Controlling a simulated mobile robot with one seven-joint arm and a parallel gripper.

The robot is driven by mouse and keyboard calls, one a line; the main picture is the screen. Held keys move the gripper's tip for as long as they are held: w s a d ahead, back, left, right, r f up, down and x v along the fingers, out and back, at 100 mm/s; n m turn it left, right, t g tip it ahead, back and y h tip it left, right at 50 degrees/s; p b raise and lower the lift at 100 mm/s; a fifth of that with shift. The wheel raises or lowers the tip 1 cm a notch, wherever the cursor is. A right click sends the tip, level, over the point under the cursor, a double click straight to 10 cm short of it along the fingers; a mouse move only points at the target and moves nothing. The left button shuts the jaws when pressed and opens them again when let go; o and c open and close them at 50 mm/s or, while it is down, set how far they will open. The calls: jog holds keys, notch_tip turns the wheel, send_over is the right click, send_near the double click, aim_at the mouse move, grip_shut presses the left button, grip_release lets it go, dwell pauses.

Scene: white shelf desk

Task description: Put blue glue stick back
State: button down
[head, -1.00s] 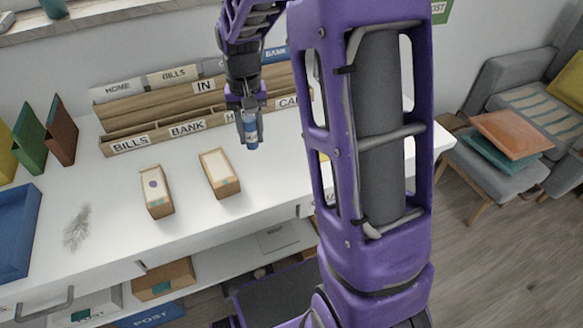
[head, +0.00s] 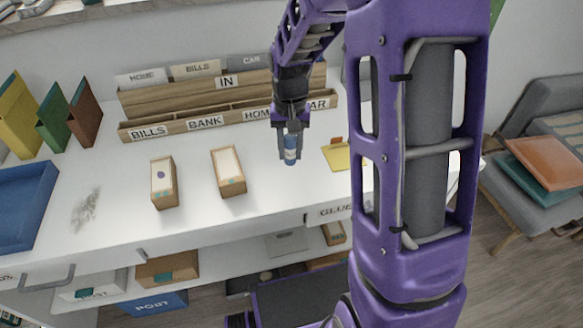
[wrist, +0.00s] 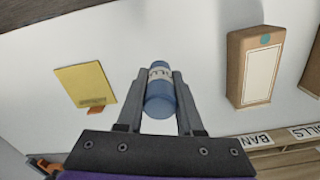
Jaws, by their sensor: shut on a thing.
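The blue glue stick (head: 290,150) has a pale label around it. My gripper (head: 290,146) is shut on it and holds it roughly upright over the white desk, in front of the wooden letter sorter. In the wrist view the glue stick (wrist: 160,90) sits between the two grey fingers of my gripper (wrist: 160,92). A drawer front labelled GLUE (head: 335,210) is under the desk's front edge, partly hidden by my arm. I cannot tell whether the glue stick's lower end touches the desk.
Two small cardboard boxes (head: 163,182) (head: 228,171) stand left of my gripper. A yellow envelope (head: 343,156) lies to the right; it also shows in the wrist view (wrist: 86,84). The letter sorter (head: 200,116) stands behind. A blue tray (head: 24,203) is far left. A chair (head: 545,170) is right.

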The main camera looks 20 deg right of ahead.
aim_at(290, 165)
jog(key=shift+f+b, duration=0.4)
jog(key=shift+f, duration=2.05)
jog(key=shift+f, duration=0.15)
jog(key=c, duration=0.6)
grip_release()
jog(key=shift+o, duration=0.2)
notch_tip(290, 165, up, 12)
jog(key=shift+r+p, duration=0.15)
jog(key=shift+p, duration=1)
